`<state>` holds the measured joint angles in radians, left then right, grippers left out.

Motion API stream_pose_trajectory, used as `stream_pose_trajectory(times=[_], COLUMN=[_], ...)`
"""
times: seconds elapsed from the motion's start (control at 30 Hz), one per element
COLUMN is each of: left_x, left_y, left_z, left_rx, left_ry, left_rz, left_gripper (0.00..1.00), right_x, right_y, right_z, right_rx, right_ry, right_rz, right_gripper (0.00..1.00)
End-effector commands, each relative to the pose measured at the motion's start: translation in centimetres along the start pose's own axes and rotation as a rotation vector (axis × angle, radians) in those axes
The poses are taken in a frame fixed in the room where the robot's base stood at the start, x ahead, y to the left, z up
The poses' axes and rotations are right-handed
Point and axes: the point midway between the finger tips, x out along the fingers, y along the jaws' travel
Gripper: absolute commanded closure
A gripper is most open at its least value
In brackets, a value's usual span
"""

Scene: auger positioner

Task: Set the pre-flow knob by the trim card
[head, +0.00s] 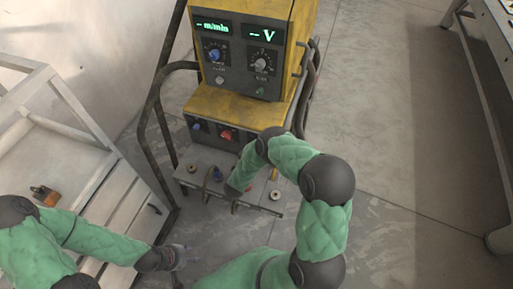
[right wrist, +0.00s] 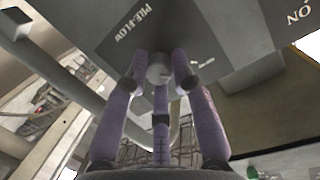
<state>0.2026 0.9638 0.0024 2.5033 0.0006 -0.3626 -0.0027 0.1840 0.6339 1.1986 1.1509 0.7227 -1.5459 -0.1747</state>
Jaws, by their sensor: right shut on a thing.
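The yellow and black machine (head: 245,60) stands at the top middle of the head view. In the right wrist view, a small grey round knob (right wrist: 157,70) sits on a dark grey panel (right wrist: 120,30) beside the upside-down lettering PRE-FLOW. My right gripper (right wrist: 161,79) has its purple fingers closed around this knob. In the head view my right arm covers part of the machine's lower front, and the pre-flow knob is not visible there. My left gripper (head: 180,257) is low in the head view, away from the machine; its fingers are too small to judge. I cannot make out a trim card.
The machine's upper panel carries a blue knob (head: 214,54), a grey knob (head: 260,64) and two lit displays. A red knob (head: 226,135) is on its lower panel. A white drawer cabinet (head: 85,170) stands at left with an orange-brown object (head: 44,195) on it.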

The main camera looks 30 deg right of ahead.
Motion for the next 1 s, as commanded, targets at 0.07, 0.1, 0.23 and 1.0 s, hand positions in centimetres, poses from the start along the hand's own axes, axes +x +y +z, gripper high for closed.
stream_pose_trajectory(times=[0.07, 0.1, 0.23, 1.0], left_x=[0.0, 0.0, 0.0, 0.0], left_y=[0.0, 0.0, 0.0, 0.0], left_z=[0.0, 0.0, 0.0, 0.0], left_rx=[0.000, 0.000, 0.000, 0.000], left_ry=[0.000, 0.000, 0.000, 0.000], left_rz=[0.000, 0.000, 0.000, 0.000], left_gripper=[0.60, 0.60, 0.60, 0.60], right_x=[-0.2, -0.2, -0.2, -5.3], right_y=[-0.1, -0.1, -0.1, -0.1], right_z=[0.3, 0.3, 0.3, 0.2], right_rx=[-0.004, -0.004, -0.004, -0.003], right_ry=[-0.008, -0.008, -0.009, -0.005], right_rz=[-0.007, -0.007, -0.007, -0.008], right_gripper=[1.00, 1.00, 0.69, 0.52])
